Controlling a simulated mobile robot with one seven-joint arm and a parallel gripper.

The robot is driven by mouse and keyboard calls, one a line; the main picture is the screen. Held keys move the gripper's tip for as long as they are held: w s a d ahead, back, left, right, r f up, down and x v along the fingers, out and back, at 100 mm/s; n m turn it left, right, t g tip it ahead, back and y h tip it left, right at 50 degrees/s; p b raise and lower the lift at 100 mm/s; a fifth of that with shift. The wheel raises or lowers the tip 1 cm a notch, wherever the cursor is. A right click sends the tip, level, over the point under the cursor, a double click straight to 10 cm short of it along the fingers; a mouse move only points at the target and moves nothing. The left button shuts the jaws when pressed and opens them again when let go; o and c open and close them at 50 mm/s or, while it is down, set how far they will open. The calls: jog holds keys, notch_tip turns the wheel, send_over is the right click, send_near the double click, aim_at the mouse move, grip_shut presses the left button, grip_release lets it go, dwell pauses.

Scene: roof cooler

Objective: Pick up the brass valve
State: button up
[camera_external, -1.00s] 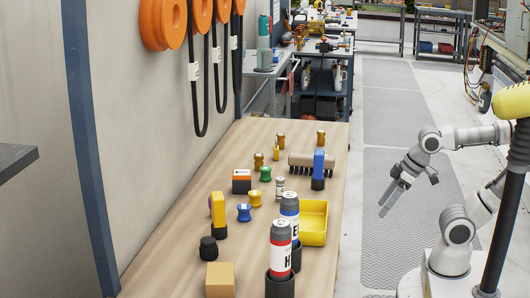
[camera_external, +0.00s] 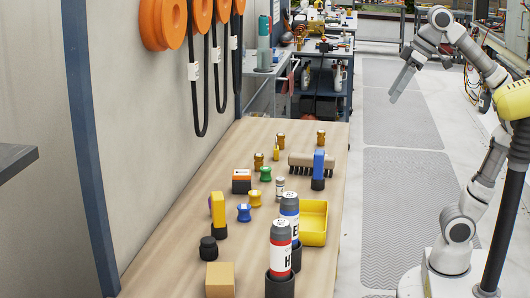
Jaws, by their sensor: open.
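Several small brass-coloured fittings stand at the far end of the wooden bench: one at the back left (camera_external: 281,139), one at the back right (camera_external: 321,138), one further forward on the left (camera_external: 258,160), and a slimmer yellowish piece (camera_external: 276,151) between them. They are too small to tell which is the brass valve. My gripper (camera_external: 402,84) is open and empty. It is raised high over the floor walkway to the right of the bench, well away from these pieces, with its fingers pointing down and left.
A brush (camera_external: 312,162) and a blue-topped item (camera_external: 319,168) stand close to the brass pieces.

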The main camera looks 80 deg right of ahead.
notch_tip(320, 180, up, 6)
jog(key=f, duration=0.1)
jog(key=w+d+r+m+g+h+p, duration=0.1)
jog(key=w+d+r+m+p, duration=0.25)
jog(key=w+d+p, duration=0.7)
jog(key=m+g+h+p, duration=0.15)
jog(key=m+p, duration=0.45)
jog(key=p, duration=0.9)
send_over(322, 131)
jog(key=a, duration=0.1)
jog(key=shift+n+g, duration=0.25)
jog(key=shift+g, duration=0.2)
jog(key=f, duration=2.1)
jog(key=s+f, duration=0.1)
jog(key=f, duration=1)
jog(key=shift+a+f, duration=0.2)
jog(key=shift+x, duration=3.2)
